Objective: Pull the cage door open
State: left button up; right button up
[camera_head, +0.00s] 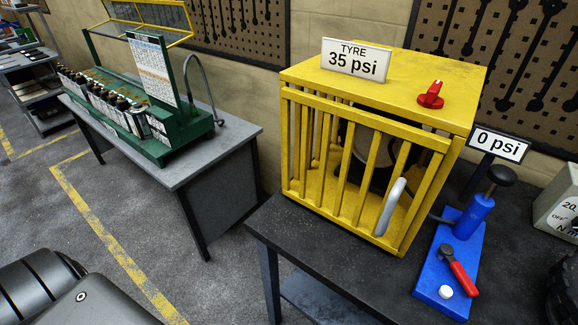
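A yellow barred cage (470,88) stands on the dark workbench right of centre. Its door (345,103) is the barred front panel, which looks shut against the frame. A pale grey upright handle (391,206) sits on the right part of the door. A dark round tyre (365,150) shows behind the bars, partly hidden. Neither of my grippers is in view, and nothing touches the handle.
A sign reading "TYRE 35 psi" (356,59) and a red knob (431,95) are on the cage top. A blue pump base (436,285) with a red lever (459,270) stands close right of the cage. The bench top in front (310,240) is clear. A green rack (180,128) stands on another table.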

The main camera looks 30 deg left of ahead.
aim_at(410, 135)
jog(key=u, duration=2.1)
jog(key=k, duration=1.2)
jog(key=z, duration=1.7)
